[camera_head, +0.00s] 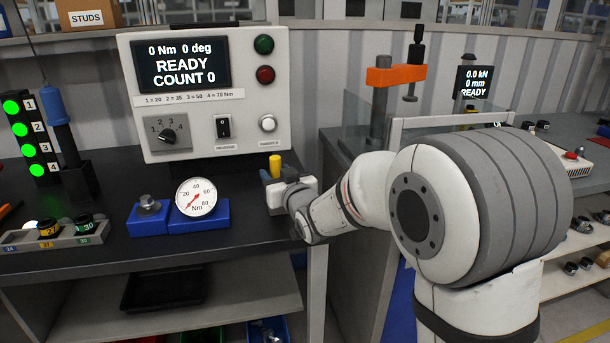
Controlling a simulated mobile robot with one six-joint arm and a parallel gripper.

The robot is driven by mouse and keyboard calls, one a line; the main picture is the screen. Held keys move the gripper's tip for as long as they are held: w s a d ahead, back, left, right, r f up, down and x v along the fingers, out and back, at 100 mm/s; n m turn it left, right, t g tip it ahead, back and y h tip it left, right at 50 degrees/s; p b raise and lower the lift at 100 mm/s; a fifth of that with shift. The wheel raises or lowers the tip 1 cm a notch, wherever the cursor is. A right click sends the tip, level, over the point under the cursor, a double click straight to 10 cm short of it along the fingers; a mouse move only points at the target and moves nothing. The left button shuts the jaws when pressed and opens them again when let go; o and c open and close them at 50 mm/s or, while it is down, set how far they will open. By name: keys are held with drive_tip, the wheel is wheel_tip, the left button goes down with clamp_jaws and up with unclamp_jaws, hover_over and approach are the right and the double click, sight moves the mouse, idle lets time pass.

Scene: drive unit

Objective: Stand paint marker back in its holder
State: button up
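A short yellow upright cylinder (275,166), which looks like the paint marker, shows just above and behind my gripper (277,184) near the right end of the dark bench. Its lower part is hidden by the gripper. The white gripper body sits low over the bench edge, and its fingers are too small and covered to tell whether they are apart or closed on the marker. Small blue and grey parts show around the base of the cylinder. I cannot tell whether they are the holder or fingertips.
A torque display box (207,92) stands behind. A dial gauge (196,198) on a blue block and a socket tray (58,236) lie left. A blue-handled tool (58,110) stands in a dark holder. An orange-topped press (396,75) stands right. Bare bench (160,255) lies in front.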

drive_tip(key=shift+o, duration=0.4)
drive_tip(key=v, duration=0.7)
drive_tip(key=shift+s+d, duration=0.2)
drive_tip(key=shift+s, duration=0.15)
drive_tip(key=shift+r, duration=0.1)
